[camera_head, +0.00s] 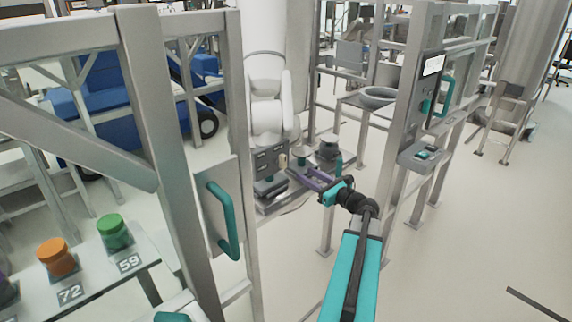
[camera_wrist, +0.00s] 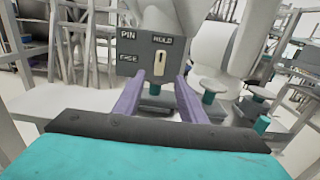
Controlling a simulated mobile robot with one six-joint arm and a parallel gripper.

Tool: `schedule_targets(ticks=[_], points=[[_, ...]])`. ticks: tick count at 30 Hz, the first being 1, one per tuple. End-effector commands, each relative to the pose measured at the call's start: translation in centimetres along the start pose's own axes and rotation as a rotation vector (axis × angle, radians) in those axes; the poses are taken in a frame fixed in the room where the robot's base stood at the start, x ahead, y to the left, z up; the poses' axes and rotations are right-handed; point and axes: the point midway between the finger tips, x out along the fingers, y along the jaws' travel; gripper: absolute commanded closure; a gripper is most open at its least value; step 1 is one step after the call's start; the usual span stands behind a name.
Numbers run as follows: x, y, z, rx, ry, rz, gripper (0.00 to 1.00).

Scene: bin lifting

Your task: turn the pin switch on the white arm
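The white arm (camera_head: 266,100) stands upright behind the frame posts. A dark grey panel (camera_head: 266,163) is at its lower front; the wrist view shows this panel (camera_wrist: 128,69) lettered PIN, HOLD and what looks like FREE. The pin switch (camera_wrist: 159,62) is a small cream lever, roughly upright, below HOLD. In the head view the switch (camera_head: 283,160) is at the panel's right side. My gripper (camera_head: 307,177) has purple fingers and reaches toward the panel from the right. In the wrist view my gripper (camera_wrist: 159,82) is open and empty. The lever appears between the fingertips; contact cannot be told.
Round-topped fittings (camera_wrist: 210,88) stand right of the panel. A grey post with a teal handle (camera_head: 225,220) is at left, and a post with a control box (camera_head: 424,156) is at right. Orange (camera_head: 56,256) and green (camera_head: 114,231) jars sit on a left shelf. Right floor is mostly clear.

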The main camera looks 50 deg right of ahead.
Motion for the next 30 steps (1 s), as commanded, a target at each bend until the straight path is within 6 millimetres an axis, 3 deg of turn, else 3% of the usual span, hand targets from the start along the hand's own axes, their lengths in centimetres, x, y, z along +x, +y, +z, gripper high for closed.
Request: schedule_targets(ticks=[21,30], points=[[9.9,-0.2,0.1,0.002,0.000,0.000,0.62],[11.7,-0.1,0.0,0.000,0.000,-0.002,0.62]])
